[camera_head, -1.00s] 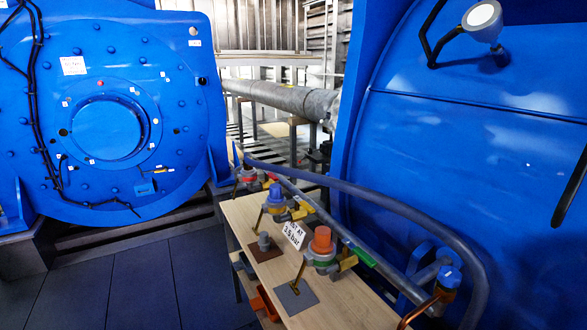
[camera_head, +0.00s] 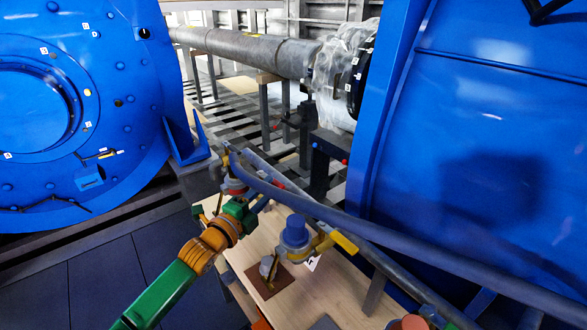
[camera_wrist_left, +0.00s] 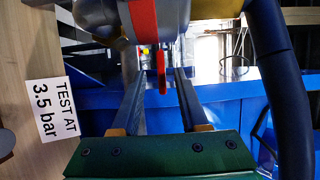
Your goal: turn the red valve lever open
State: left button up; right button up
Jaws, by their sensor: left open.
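The red valve lever (camera_wrist_left: 162,70) hangs edge-on in the left wrist view, below a grey valve body with a red band (camera_wrist_left: 143,20). In the head view a small red piece (camera_head: 278,183) shows on the pipe by the farthest valve (camera_head: 234,186), probably the same lever. My left gripper (camera_wrist_left: 162,78) is open, one finger on each side of the red lever, with gaps visible. In the head view the left gripper (camera_head: 264,202) is at the far end of the bench, and my arm partly hides that valve.
A thick hose (camera_head: 350,228) runs along the bench. A label reading "TEST AT 3.5 bar" (camera_wrist_left: 52,108) is left of the gripper. A big blue housing (camera_head: 490,150) stands right.

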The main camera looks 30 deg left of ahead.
aim_at(277, 182)
pick_arm(q)
jog(key=shift+d+r, duration=0.1)
jog(key=shift+d, duration=0.05)
jog(key=shift+w+d+r, duration=0.15)
jog(key=shift+w, duration=0.2)
jog(key=w, duration=0.5)
jog(key=shift+w+f, duration=0.1)
jog(key=shift+f, duration=0.15)
jog(key=shift+w+r, duration=0.1)
jog(key=shift+w, duration=0.2)
grip_shut()
dwell(0.5)
